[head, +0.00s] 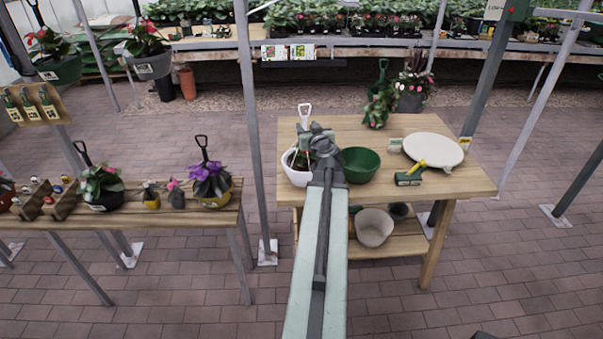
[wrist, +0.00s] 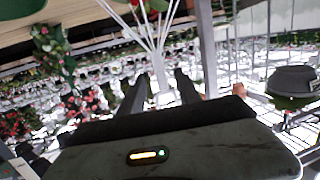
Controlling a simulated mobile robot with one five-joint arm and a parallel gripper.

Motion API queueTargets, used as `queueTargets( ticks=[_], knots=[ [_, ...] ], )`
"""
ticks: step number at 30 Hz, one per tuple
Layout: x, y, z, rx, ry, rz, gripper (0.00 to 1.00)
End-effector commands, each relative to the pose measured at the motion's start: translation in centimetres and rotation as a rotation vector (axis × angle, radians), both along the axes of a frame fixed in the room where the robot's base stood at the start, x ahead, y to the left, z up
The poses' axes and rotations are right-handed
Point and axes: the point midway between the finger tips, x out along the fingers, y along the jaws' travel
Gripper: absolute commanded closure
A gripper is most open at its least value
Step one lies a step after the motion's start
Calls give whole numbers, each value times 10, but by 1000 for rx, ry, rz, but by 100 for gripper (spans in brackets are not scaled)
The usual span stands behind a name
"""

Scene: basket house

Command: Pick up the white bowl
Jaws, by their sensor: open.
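A white bowl (head: 297,174) holding soil and a plant stands at the left front of the wooden table. A white hanger with a loop handle (head: 304,112) rises above it. My gripper (head: 317,132) is over the bowl's right side and my arm hides part of the bowl. In the wrist view my gripper (wrist: 159,88) is open, with two dark fingers apart. The thin white hanger strands (wrist: 150,32) run together toward the space between the fingers. I cannot tell whether they touch.
The wooden table (head: 450,187) also bears a green bowl (head: 361,165) just right of my gripper, a yellow-green tool (head: 410,176) and a round pale lid (head: 433,150). A pale bowl (head: 375,228) is on the lower shelf. A metal post (head: 250,120) stands close left.

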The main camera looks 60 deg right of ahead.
Motion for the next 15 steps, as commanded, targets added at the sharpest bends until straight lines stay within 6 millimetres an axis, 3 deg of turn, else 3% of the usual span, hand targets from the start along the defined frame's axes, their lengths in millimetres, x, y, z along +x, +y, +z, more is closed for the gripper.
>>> queueTargets(
  ticks=[2,8,15],
  knots=[
    [10,-9,-3,0,0,3,60],
    [17,-14,-5,1,0,4,60],
    [46,-42,-14,1,1,5,60]
  ],
)
